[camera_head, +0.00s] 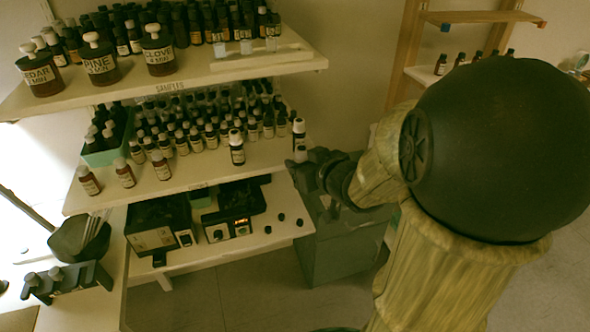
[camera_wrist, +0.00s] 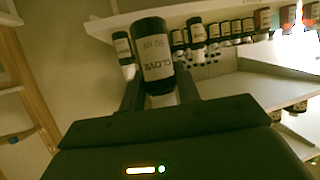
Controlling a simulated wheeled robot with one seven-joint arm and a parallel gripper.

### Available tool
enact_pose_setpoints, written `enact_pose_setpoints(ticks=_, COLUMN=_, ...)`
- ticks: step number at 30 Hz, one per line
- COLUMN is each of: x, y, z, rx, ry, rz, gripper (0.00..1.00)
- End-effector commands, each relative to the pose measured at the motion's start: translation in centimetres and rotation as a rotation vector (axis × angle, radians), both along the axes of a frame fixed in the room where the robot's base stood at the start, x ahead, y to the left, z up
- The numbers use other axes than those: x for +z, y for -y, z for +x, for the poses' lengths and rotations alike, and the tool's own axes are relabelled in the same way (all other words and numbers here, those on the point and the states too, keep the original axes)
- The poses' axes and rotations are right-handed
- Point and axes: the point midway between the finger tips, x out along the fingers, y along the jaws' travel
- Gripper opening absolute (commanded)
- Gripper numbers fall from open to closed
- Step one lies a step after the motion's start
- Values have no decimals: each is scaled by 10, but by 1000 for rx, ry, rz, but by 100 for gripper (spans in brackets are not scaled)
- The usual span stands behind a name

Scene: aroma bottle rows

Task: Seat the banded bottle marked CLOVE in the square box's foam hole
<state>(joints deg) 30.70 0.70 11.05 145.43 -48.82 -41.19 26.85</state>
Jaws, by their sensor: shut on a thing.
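My gripper (camera_head: 318,168) is at the right end of the middle shelf. In the wrist view its two fingers are shut on a dark bottle (camera_wrist: 152,48) with a white label reading CLOVE, which appears upside down there. I cannot make out a band on it. In the head view the held bottle is mostly hidden by the gripper. Two open dark boxes stand on the lower shelf: a left one (camera_head: 152,238) and a right one with a lit display (camera_head: 218,233). I cannot tell which has the foam hole. My gripper is above and right of both.
The middle shelf (camera_head: 205,172) holds rows of small bottles, with single bottles (camera_head: 237,150) near its front edge. Several small dark caps lie on the lower shelf. A grey cabinet (camera_head: 340,250) stands below my gripper.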

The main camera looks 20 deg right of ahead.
Motion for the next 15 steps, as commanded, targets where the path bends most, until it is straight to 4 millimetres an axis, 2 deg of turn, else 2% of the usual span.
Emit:
enact_pose_setpoints(ticks=6, x=0, y=3, z=-15, rx=0, ry=1, rz=-2, gripper=8)
enact_pose_setpoints(ticks=15, x=1, y=3, z=-16, rx=0, ry=-1, rz=1, gripper=8)
